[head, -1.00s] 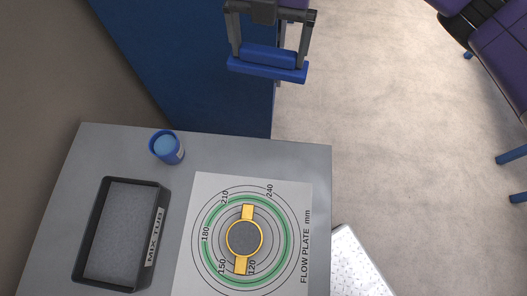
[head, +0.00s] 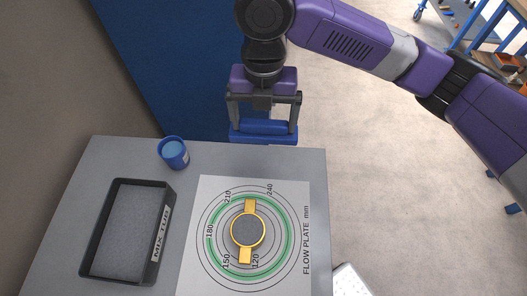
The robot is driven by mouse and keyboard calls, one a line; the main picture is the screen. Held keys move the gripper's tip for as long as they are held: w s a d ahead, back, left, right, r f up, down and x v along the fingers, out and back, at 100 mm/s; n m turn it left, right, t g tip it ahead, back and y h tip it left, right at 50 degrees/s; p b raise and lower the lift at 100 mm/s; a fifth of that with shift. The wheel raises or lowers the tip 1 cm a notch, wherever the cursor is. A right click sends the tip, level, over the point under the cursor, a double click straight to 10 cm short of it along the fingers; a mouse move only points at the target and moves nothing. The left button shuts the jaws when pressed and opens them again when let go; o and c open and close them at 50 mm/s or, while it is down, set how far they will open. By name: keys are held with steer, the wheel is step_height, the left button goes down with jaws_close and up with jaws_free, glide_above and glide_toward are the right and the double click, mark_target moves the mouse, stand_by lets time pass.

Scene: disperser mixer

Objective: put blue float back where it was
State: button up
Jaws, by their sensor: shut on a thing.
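The blue float (head: 263,134) is a flat blue block with a raised blue grip along its top. My gripper (head: 263,120) is shut on that grip, one finger at each end. The float hangs level at the far edge of the grey table, in front of the blue panel. Its underside is hidden, and I cannot tell how high it is above the table edge.
On the table (head: 205,163) stand a blue cup (head: 173,153) at the back left and a black mix tub (head: 158,245) with grey contents. A flow plate sheet (head: 292,190) with printed rings carries a gold two-handled ring (head: 248,231). Bare table lies along the back.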

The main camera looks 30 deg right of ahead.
step_height(320, 180, down, 12)
steer(key=shift+f+p, duration=0.2)
steer(key=shift+p, duration=0.1)
stand_by(0.3)
steer(key=o, duration=1.1)
steer(key=shift+f, duration=0.2)
steer(key=shift+o, duration=0.2)
steer(key=shift+r, duration=0.1)
step_height(320, 180, up, 12)
steer(key=shift+r, duration=0.15)
steer(key=shift+a, duration=0.1)
